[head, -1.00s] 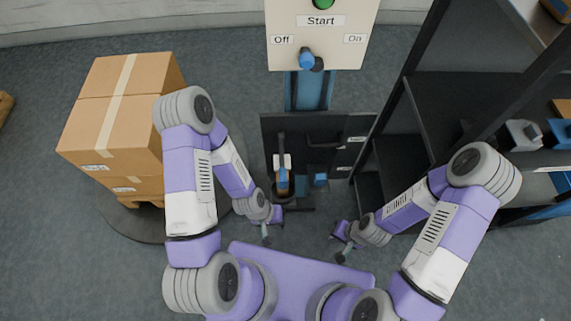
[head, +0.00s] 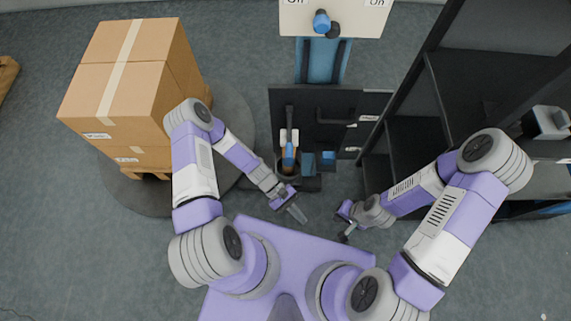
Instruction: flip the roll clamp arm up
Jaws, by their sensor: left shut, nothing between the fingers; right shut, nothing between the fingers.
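A dark machine (head: 345,104) stands ahead in the head view. On its left part is a black upright arm (head: 289,118) with white pieces beside it and a blue and orange part (head: 289,153) below; I take this for the roll clamp, but its details are too small to be sure. My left gripper (head: 297,212) is shut and empty, in front of the machine's lower part and apart from it. My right gripper (head: 346,235) is shut and empty, lower and to the right, also clear of the machine.
A panel (head: 350,17) with a blue knob (head: 321,22) tops the machine. Stacked cartons (head: 128,90) stand at the left on a dark round base. A black shelf rack (head: 440,95) stands close on the right. Open floor (head: 240,60) lies between cartons and machine.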

